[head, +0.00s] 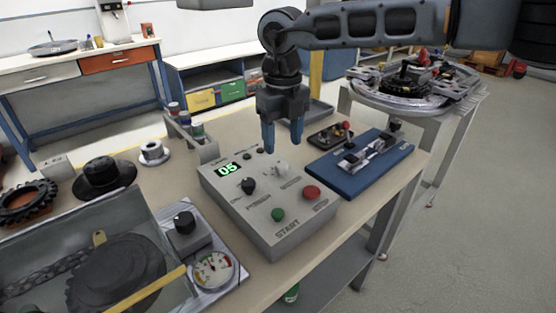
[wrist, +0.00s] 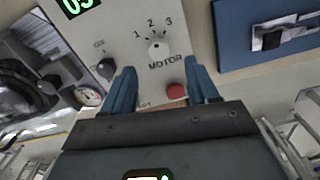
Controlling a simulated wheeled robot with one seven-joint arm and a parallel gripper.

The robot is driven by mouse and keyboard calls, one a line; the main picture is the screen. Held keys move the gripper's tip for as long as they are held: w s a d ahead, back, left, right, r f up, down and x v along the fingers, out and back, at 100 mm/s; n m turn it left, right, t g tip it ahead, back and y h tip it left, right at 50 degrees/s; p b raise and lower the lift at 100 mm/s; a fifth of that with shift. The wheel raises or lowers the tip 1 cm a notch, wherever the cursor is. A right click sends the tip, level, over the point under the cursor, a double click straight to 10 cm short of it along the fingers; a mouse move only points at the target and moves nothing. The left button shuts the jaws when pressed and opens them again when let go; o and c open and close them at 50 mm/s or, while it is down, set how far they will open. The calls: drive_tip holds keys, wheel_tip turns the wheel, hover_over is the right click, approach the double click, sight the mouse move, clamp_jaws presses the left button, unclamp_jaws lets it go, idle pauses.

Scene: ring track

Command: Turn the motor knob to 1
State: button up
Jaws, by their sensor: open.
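The control box (head: 245,217) stands on the workbench. Its pale motor knob (head: 282,168) is on the top face and also shows in the wrist view (wrist: 157,47), with 1, 2 and 3 printed in an arc around it and MOTOR below. 1 is at the left, 2 near the top, 3 at the right. The knob's exact setting is too small to tell. My gripper (head: 283,148) is above the box, fingers pointing down near the knob. In the wrist view its blue fingers (wrist: 163,72) are spread, with nothing between them; the knob lies beyond their tips.
The box also has a black knob (head: 248,186), a green START button (head: 278,215), a red button (head: 312,192) and a display (head: 228,169) reading 05. A blue board (head: 360,165) lies to its right. A gauge (head: 213,269) and clear-covered gear unit stand at front left.

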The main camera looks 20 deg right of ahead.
sight(282, 164)
drive_tip(key=shift+f, duration=3.1)
drive_tip(key=c, duration=1)
